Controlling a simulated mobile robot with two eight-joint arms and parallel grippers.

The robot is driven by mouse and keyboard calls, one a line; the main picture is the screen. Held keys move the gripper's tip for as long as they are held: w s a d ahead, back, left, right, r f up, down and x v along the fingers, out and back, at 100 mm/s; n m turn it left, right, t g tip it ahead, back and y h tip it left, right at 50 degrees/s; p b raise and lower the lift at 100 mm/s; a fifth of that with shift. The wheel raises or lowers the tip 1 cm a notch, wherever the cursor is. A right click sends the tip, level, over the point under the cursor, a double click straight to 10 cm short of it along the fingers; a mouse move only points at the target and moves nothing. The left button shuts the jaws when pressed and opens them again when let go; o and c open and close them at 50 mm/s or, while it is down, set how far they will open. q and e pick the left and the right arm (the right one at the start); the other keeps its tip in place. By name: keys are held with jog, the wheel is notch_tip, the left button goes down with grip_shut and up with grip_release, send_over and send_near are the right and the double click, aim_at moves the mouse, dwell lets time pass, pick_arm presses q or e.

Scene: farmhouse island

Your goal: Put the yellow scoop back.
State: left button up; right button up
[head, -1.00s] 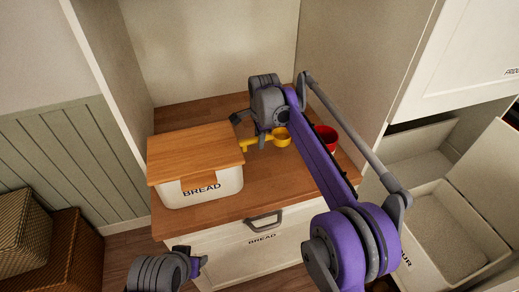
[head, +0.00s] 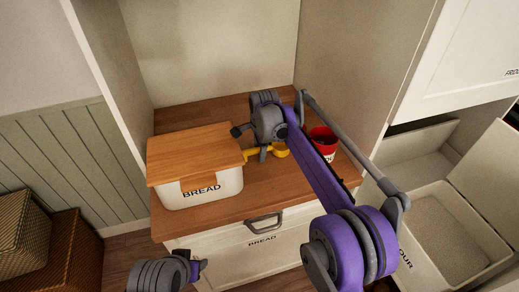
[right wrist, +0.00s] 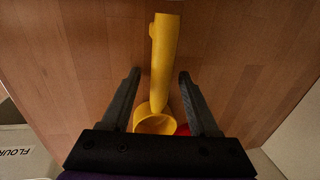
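The yellow scoop (head: 280,150) appears to lie on the wooden counter between the bread box and the red canister, partly hidden by my right gripper. In the right wrist view the scoop (right wrist: 163,55) has its handle toward the top and its round bowl at the bottom. My right gripper (head: 263,154) is above the scoop. Its two fingers (right wrist: 159,75) stand apart on either side of the handle, with a gap showing on each side. My left arm's end (head: 196,268) is low in the head view, in front of the drawer; its fingers do not show clearly.
A red canister (head: 326,150) with dark contents stands right of the scoop, beside my right arm. The bread box (head: 205,188) with a wooden lid is at the left. A bread drawer (head: 240,255) is below. Open flour bin (head: 440,215) at right. The back counter is clear.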

jog(key=a+p+v, duration=0.1)
jog(key=v, duration=1.1)
jog(key=s+d+r+n+t, duration=0.1)
jog(key=s+d+n, duration=0.3)
jog(key=s+d, duration=0.45)
jog(key=s+d+f+n, duration=0.3)
jog(key=s+d+f, duration=0.1)
jog(key=s, duration=0.4)
jog(key=s+d+f+n+t, duration=0.1)
jog(key=s+d+f+n, duration=0.2)
jog(key=s, duration=0.6)
jog(key=s+d+f+n+t, duration=0.1)
jog(key=s+d+f+n, duration=0.3)
jog(key=s+f, duration=0.3)
jog(key=shift+s+d+f+h, duration=0.2)
jog(key=shift+s+d+h, duration=0.3)
jog(key=shift+s, duration=0.3)
jog(key=shift+c, duration=0.7)
jog(key=shift+d, duration=0.1)
jog(key=shift+c, duration=0.2)
